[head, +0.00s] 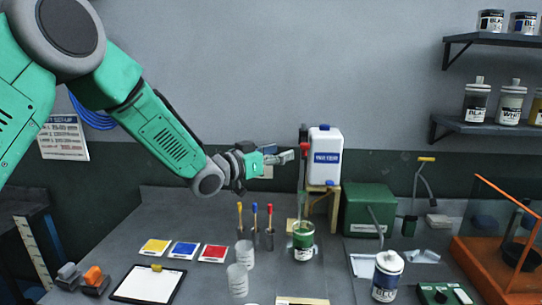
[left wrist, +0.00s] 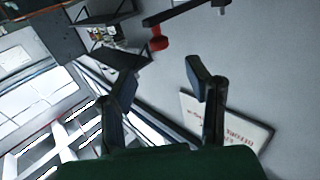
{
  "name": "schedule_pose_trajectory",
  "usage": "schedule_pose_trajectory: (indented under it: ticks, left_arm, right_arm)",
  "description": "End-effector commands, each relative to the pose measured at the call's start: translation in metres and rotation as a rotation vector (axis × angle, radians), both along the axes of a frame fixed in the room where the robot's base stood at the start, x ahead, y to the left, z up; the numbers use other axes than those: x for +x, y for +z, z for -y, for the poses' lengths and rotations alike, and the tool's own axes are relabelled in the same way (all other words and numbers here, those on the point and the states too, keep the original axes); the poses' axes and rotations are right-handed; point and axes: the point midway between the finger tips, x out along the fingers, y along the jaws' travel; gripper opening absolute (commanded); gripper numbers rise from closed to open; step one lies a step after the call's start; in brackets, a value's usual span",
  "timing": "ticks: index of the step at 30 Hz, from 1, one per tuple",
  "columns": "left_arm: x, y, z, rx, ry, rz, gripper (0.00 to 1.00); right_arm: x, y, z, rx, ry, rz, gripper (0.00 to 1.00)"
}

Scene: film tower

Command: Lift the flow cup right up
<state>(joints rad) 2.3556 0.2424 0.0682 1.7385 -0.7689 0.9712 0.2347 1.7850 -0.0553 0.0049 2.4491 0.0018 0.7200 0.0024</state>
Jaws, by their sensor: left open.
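The flow cup's red grip (head: 304,148) tops a thin upright rod that runs down into an open green can (head: 304,241) on the bench. The cup itself is hidden in the can. My left gripper (head: 287,157) reaches in from the left at the height of the red grip, just left of it, open and empty. In the left wrist view my left gripper (left wrist: 162,76) has its fingers spread, with a red piece (left wrist: 158,43) beyond the fingertips, probably the grip. They look apart, though the depth gap is hard to judge. My right gripper is not in view.
A white container (head: 325,157) on a wooden stand is close behind the rod. Brushes (head: 254,216) and clear cups (head: 238,280) stand left of the can. A lidded blue-label jar (head: 387,276) is at front right. A green box (head: 368,210) stands behind.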

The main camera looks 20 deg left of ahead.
Motion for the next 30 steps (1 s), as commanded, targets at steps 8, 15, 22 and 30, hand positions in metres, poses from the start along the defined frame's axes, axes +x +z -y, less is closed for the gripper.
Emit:
schedule_pose_trajectory:
  ticks: [8,15,22,30]
  left_arm:
    - [-0.024,0.000,-0.014,0.000,0.000,0.001,0.44]
    - [-0.026,0.001,-0.013,0.001,-0.001,0.002,0.44]
    - [-0.026,0.000,-0.015,0.000,0.000,0.001,0.44]
    - [-0.049,-0.087,-0.010,0.005,0.050,-0.191,0.44]
  right_arm:
    - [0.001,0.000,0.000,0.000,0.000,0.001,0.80]
    - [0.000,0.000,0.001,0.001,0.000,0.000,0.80]
    - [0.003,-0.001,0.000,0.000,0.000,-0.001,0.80]
    - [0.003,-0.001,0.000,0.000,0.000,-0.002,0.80]
